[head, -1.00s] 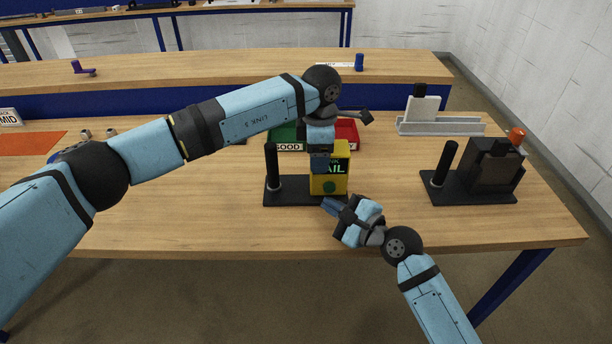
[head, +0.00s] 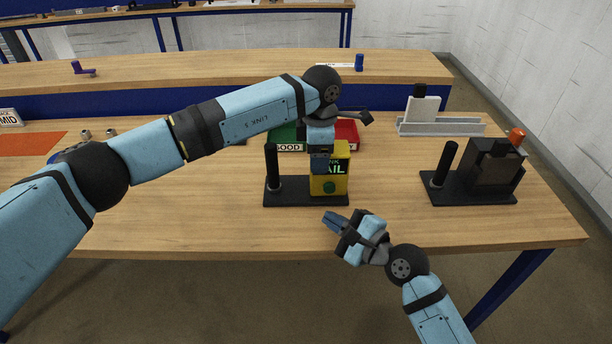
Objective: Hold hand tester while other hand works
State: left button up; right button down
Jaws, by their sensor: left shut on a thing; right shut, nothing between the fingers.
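The yellow hand tester (head: 329,184) stands on a black base plate (head: 290,198) with an upright black post (head: 272,165) at its left. Its dark screen shows green letters, partly covered, ending in "AIL", and a green round button sits below. My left gripper (head: 320,168) comes down from above and is shut on the tester's upper left part; its fingertips partly hide the tester. My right gripper (head: 333,220) is shut and empty, in front of the base plate and apart from the tester.
A green bin marked GOOD (head: 287,138) and a red bin (head: 346,133) stand behind the tester. A second black fixture (head: 470,185) is at the right, with a grey rail stand (head: 440,126) behind it. The table front left is clear.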

pick_arm(q)
jog(key=o, duration=0.9)
jog(key=shift+f, duration=0.1)
